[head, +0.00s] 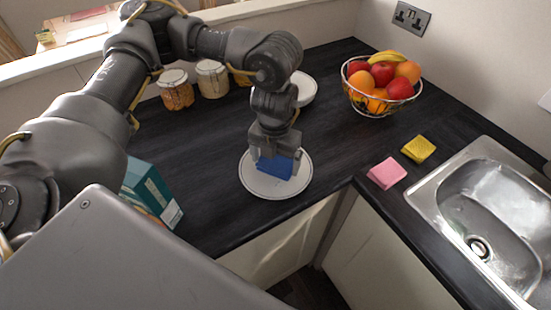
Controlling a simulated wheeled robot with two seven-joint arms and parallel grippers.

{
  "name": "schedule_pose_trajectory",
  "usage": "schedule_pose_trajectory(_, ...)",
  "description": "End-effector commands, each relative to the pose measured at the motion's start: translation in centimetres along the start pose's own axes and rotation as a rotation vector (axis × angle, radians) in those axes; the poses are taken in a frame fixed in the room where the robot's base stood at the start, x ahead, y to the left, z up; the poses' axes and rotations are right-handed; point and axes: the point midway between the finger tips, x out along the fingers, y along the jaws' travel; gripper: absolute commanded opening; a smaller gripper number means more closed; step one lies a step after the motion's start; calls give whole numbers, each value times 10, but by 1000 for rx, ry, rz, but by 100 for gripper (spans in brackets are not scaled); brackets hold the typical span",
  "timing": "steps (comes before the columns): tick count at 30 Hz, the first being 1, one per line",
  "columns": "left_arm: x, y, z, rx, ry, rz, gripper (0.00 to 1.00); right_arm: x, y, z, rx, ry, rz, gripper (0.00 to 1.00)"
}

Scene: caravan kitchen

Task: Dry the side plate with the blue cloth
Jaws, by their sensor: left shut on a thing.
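The side plate (265,188) is white and round with a thin dark line near its rim. It lies flat on the black worktop near the front edge. My left gripper (275,158) points down over the plate and is shut on the blue cloth (274,167). The cloth is over the middle of the plate and appears to touch it; the gripper hides part of both. My right gripper is not in view.
A pink sponge (387,173) and a yellow one (418,149) lie left of the steel sink (490,205). A wire fruit bowl (372,100), several jars (212,79) and a white dish (305,90) stand behind. A teal box (152,192) is at left. Worktop between is clear.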

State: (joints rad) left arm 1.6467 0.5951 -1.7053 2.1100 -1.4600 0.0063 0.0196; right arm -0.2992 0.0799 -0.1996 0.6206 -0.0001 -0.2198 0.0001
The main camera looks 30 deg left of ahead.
Motion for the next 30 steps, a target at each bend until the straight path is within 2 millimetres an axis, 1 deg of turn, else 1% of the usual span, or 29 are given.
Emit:
schedule_pose_trajectory(14, 2, 0, 0, 0, 0, 0, 69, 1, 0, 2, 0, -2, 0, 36)
schedule_pose_trajectory(30, 12, 0, 0, 0, 0, 0, 69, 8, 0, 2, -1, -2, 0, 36)
